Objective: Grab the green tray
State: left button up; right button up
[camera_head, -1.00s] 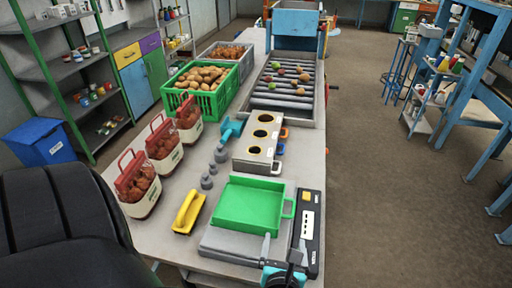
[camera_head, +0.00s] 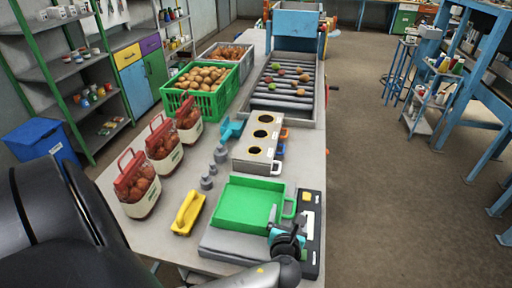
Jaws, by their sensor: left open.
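The green tray (camera_head: 245,203) is a shallow rectangular pan with a loop handle (camera_head: 290,208) on its right side. It lies flat on the grey platform of a scale (camera_head: 228,244). My left gripper (camera_head: 286,219) is open at the tray's front right corner, close to the handle. One finger shows over the tray's right edge and the other to the right of it. I cannot tell whether they touch the tray. The gripper body hides part of that corner. My right gripper is not in view.
The scale's black panel (camera_head: 311,232) stands right of the tray. Produce sacks (camera_head: 137,185) line the table's left side. A green crate of potatoes (camera_head: 203,99) stands behind.

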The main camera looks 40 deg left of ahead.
pick_arm(q)
jog(key=x, duration=0.3)
jog(key=shift+w+a+f, duration=0.1)
jog(key=shift+a, duration=0.05)
grip_shut()
dwell(0.6)
